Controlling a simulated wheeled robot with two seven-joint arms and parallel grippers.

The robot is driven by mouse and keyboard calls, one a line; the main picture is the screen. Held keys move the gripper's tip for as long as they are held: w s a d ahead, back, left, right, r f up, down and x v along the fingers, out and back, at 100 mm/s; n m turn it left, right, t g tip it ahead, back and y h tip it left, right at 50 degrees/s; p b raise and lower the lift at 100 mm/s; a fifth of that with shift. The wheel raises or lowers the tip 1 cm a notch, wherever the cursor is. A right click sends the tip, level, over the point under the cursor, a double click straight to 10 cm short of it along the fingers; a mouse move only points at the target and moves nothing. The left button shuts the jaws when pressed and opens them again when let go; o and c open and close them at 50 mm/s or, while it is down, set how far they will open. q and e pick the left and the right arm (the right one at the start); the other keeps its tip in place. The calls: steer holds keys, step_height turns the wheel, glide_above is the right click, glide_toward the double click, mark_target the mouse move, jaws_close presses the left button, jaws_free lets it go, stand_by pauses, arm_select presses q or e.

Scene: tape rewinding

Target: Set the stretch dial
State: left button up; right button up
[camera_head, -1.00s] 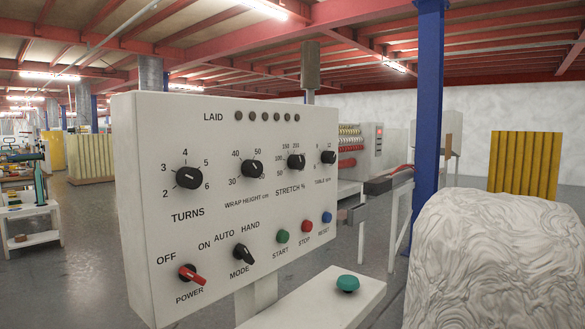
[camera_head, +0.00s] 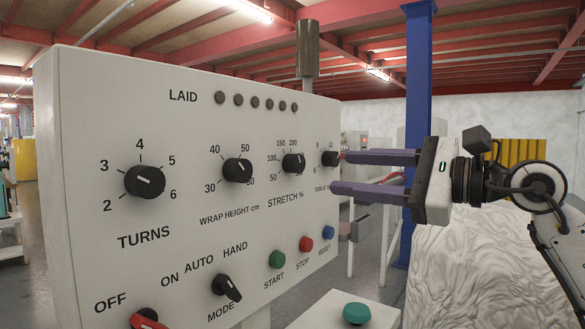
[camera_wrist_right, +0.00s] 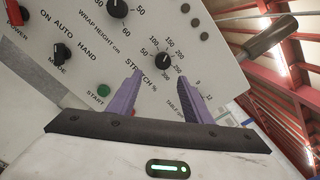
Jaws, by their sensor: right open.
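The stretch dial (camera_head: 293,164) is a black round knob on the white control panel (camera_head: 90,90), above the words STRETCH %. Numbers including 50, 100, 150 and 200 ring it; its exact setting is too small to read surely. My right gripper (camera_head: 340,172) comes in from the right with its two purple fingers apart and empty, tips near the panel's right edge by the table dial (camera_head: 330,158). In the right wrist view the stretch dial (camera_wrist_right: 163,60) shows just beyond and between the open fingertips (camera_wrist_right: 160,76), with no contact visible. My left gripper is out of view.
The turns dial (camera_head: 145,181) and wrap height dial (camera_head: 237,170) sit to the left. Below are the mode switch (camera_head: 226,288), red power switch (camera_head: 147,319), and start (camera_head: 277,259), stop (camera_head: 306,244) and reset (camera_head: 328,232) buttons. A wrapped white load (camera_head: 475,265) stands at right.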

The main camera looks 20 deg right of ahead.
mark_target(301, 164)
steer(key=x, duration=0.2)
steer(key=r+p+x, duration=0.1)
steer(key=x, duration=0.2)
steer(key=shift+a, duration=0.2)
steer(key=p+x, duration=0.1)
steer(key=x, duration=0.2)
steer(key=shift+w+a, duration=0.15)
steer(key=shift+w, duration=0.2)
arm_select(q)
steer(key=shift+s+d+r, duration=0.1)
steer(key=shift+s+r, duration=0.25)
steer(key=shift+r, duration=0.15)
arm_select(e)
steer(key=shift+w+a+f, duration=0.1)
steer(key=shift+w+a, duration=0.15)
steer(key=shift+w, duration=0.15)
steer(key=shift+c, duration=0.2)
steer(key=c, duration=1)
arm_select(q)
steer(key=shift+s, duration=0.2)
